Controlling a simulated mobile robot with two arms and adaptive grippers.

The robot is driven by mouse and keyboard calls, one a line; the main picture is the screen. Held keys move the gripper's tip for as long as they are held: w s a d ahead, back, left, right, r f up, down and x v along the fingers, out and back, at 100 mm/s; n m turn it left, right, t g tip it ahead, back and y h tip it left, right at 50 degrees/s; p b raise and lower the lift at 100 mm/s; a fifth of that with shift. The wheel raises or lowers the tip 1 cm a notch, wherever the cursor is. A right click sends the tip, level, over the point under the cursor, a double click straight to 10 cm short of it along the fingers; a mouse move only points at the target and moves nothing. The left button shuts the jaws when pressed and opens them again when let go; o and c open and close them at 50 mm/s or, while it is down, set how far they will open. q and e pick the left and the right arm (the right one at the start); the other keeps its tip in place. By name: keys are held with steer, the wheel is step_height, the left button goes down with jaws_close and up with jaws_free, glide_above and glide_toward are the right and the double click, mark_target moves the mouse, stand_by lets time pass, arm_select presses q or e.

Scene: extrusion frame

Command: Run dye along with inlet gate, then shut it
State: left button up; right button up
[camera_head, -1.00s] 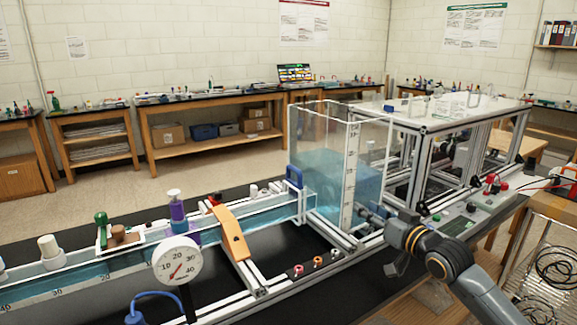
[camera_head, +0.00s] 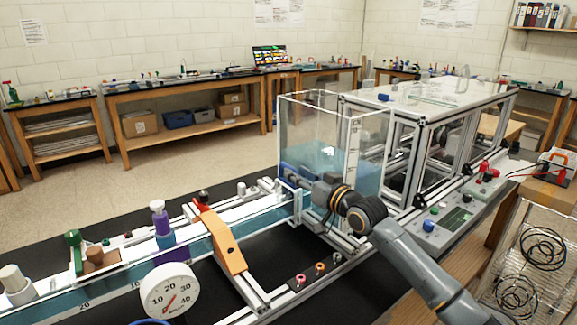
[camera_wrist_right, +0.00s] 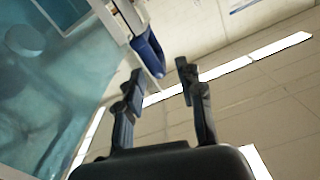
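The inlet gate's blue handle (camera_wrist_right: 148,52) shows in the right wrist view at the upper middle, beside the tank wall. My right gripper (camera_wrist_right: 159,70) is open, its two dark fingers apart. The handle's lower end lies at or just beyond the gap between the fingertips; I cannot tell whether they touch. In the head view my right gripper (camera_head: 296,178) reaches left in front of the clear tank and partly hides the gate. A purple dye bottle (camera_head: 161,222) with a pale cap stands upright at the flume. My left gripper is not in view.
The clear tank (camera_head: 305,120) holds blue water and stands at the flume's (camera_head: 130,270) right end. An orange clamp (camera_head: 219,240) and a round dial gauge (camera_head: 169,291) stand along the flume. A control panel (camera_head: 455,215) is at the right.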

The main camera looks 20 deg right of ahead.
mark_target(292, 169)
steer(key=x, duration=0.3)
steer(key=shift+w+a, duration=0.1)
steer(key=shift+w, duration=0.2)
steer(key=shift+w+a, duration=0.1)
steer(key=shift+w, duration=0.2)
steer(key=shift+w+a, duration=0.1)
steer(key=shift+w, duration=0.15)
steer(key=shift+c, duration=0.4)
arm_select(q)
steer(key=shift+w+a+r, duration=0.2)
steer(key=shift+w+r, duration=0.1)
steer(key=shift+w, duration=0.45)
arm_select(e)
jaws_close()
